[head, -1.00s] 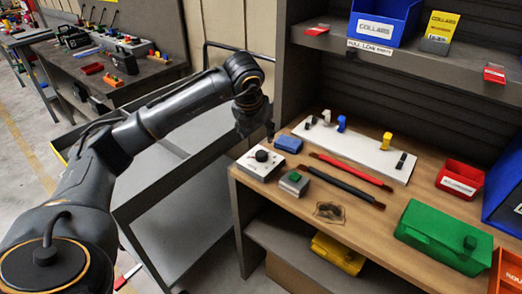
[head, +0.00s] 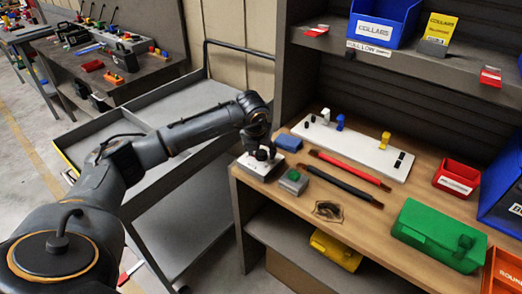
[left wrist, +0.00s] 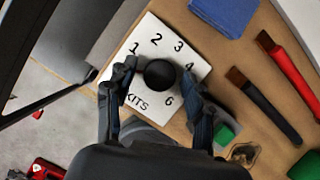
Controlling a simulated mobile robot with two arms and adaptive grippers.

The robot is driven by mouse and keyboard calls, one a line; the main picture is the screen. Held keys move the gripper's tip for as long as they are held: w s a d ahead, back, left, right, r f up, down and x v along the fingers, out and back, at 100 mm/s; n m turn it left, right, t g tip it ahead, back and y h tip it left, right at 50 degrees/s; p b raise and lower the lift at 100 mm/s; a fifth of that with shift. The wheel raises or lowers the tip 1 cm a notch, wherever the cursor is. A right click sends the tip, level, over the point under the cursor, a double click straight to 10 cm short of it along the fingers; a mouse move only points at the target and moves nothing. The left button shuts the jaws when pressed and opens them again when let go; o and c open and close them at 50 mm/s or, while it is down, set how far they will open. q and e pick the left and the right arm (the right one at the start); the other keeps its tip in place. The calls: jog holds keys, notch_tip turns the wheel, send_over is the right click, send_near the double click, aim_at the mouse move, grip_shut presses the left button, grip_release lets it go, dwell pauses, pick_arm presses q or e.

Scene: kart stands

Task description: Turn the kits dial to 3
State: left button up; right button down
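The kits dial is a black round knob (left wrist: 160,73) on a white box (left wrist: 146,38) printed KITS. The numbers 1, 2, 3, 4 and 6 show around it in the left wrist view. I cannot make out a pointer on the knob. In the head view the white box (head: 252,168) sits at the bench's left front corner. My left gripper (left wrist: 158,72) is open above the box, one finger on each side of the knob, with gaps visible. It also shows over the box in the head view (head: 262,153). My right gripper is not in view.
A small grey box with a green button (head: 293,180) stands right beside the dial box. Red (head: 350,170) and black (head: 345,187) rods lie to the right. A grey cart (head: 165,185) stands left of the bench.

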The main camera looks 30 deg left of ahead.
pick_arm(q)
jog(key=c, duration=0.9)
jog(key=shift+o, duration=0.2)
